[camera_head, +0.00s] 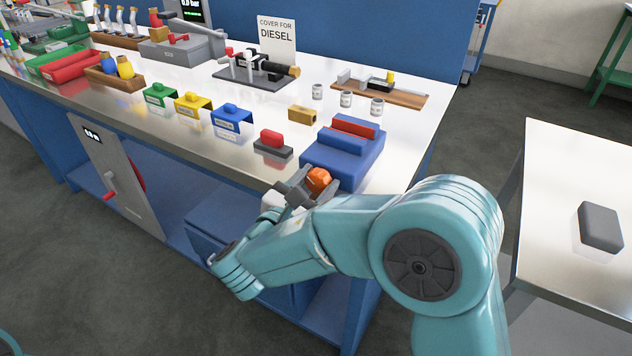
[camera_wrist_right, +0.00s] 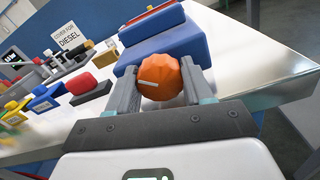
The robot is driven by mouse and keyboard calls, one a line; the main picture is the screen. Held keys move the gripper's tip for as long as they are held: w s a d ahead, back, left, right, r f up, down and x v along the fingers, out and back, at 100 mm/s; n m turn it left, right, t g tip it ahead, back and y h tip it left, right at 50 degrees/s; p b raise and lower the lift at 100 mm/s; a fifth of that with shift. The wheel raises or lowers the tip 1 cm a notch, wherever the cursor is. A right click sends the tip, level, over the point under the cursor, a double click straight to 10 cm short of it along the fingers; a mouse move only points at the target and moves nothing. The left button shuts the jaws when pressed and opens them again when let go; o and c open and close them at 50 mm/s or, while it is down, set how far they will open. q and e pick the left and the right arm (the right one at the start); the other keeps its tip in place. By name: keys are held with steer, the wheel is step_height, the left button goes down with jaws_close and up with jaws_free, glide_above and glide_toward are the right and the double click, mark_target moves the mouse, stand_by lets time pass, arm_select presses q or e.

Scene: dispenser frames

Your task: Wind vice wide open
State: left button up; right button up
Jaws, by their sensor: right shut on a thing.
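The blue vice (camera_head: 342,157) stands at the right front of the bench, with red jaw faces (camera_head: 352,127) along its top. Its orange knob (camera_head: 318,179) faces the bench's front edge. My right gripper (camera_head: 300,188) is at the knob, with its fingers on either side of it. In the right wrist view the gripper (camera_wrist_right: 162,85) is shut on the orange knob (camera_wrist_right: 160,76), which has a pale mark on its face. Behind it the blue vice body (camera_wrist_right: 165,42) shows. The gap between the jaws is hard to judge. My left gripper is not in view.
A red block on a dark base (camera_head: 272,142) stands left of the vice. A brass block (camera_head: 302,114), small jars (camera_head: 346,99) and a wooden board (camera_head: 405,97) stand behind. Green, yellow and blue (camera_head: 231,117) covers stand farther left. A side table with a grey block (camera_head: 600,226) is at right.

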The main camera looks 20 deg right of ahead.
steer(key=n+p, duration=0.2)
steer(key=p, duration=0.1)
steer(key=n+p, duration=0.2)
steer(key=p, duration=0.2)
steer(key=shift+r, duration=0.4)
steer(key=shift+f+n+p, duration=0.2)
steer(key=shift+n+p, duration=0.15)
steer(key=shift+n, duration=0.45)
steer(key=shift+f, duration=0.1)
steer(key=o, duration=1)
steer(key=shift+f, duration=0.1)
steer(key=shift+a, duration=0.15)
